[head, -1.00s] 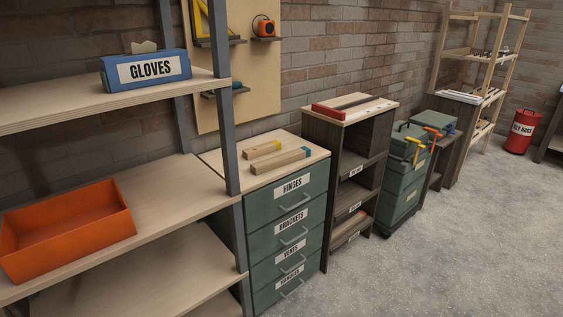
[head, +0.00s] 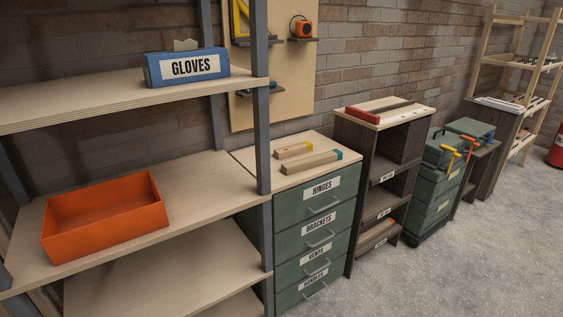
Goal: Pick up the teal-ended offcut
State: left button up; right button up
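Two wooden offcuts lie side by side on the top of the green drawer cabinet (head: 261,158) in the middle of the head view. The teal-ended offcut (head: 310,163) is the nearer and longer one, with its teal end at the right. The yellow-ended offcut (head: 292,150) lies just behind it, apart from it. Neither of my grippers shows in the view.
A shelf unit (head: 195,205) at the left holds an orange tray (head: 105,222) and a blue gloves box (head: 187,68); its grey post stands left of the cabinet. A dark open shelf (head: 372,160) stands right of the cabinet. The floor (head: 440,275) at the right is clear.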

aim_at(297, 165)
jog(key=i+l+u, duration=0.25)
jog(key=u, duration=0.2)
jog(key=i+l+u, duration=0.15)
jog(key=l+u, duration=0.3)
jog(key=i+l+u, duration=0.15)
jog(key=l+u, duration=0.2)
jog(key=u, duration=0.15)
